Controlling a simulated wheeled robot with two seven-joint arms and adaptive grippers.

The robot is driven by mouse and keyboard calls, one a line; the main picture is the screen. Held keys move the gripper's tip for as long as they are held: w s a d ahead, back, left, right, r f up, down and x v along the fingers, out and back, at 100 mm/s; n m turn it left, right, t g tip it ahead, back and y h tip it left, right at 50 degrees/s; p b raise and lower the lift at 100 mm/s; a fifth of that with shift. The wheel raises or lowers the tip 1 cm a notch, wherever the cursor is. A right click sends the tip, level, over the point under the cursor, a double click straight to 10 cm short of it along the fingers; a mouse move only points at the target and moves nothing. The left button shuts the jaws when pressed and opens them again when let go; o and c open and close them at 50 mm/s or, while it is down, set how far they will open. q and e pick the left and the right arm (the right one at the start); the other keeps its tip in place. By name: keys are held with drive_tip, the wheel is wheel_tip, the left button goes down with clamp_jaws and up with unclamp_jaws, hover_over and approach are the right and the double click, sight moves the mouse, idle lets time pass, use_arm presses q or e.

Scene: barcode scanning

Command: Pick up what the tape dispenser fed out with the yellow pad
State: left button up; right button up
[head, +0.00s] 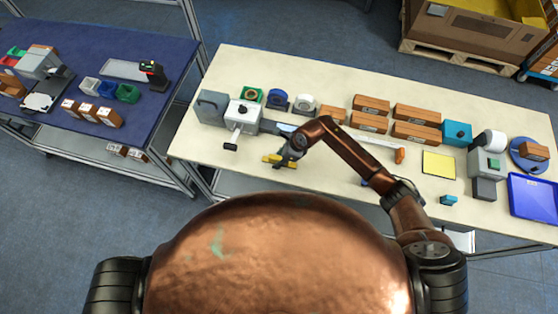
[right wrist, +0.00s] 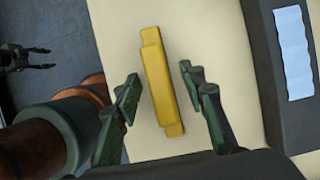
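The yellow pad (head: 270,158) is a stepped yellow bar lying near the front edge of the pale table. My right gripper (head: 284,160) is over it; in the right wrist view, the yellow pad (right wrist: 160,85) lies between the fingers (right wrist: 160,76), with gaps on both sides. The right gripper is open. The tape dispenser seems to be the dark grey body (right wrist: 270,75) to the right, with a light blue strip (right wrist: 293,52) on it; the strip also shows in the head view (head: 287,127). My left gripper (right wrist: 42,58) shows off the table, its fingers apart.
A white machine with a lever (head: 243,113) and a grey box (head: 211,107) stand left of the dispenser. Brown boxes (head: 371,104) line the back. A yellow-faced square (head: 438,165) and a blue tray (head: 533,195) lie to the right. The front middle is fairly clear.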

drive_tip(key=shift+c, duration=0.2)
clamp_jaws()
idle(0.5)
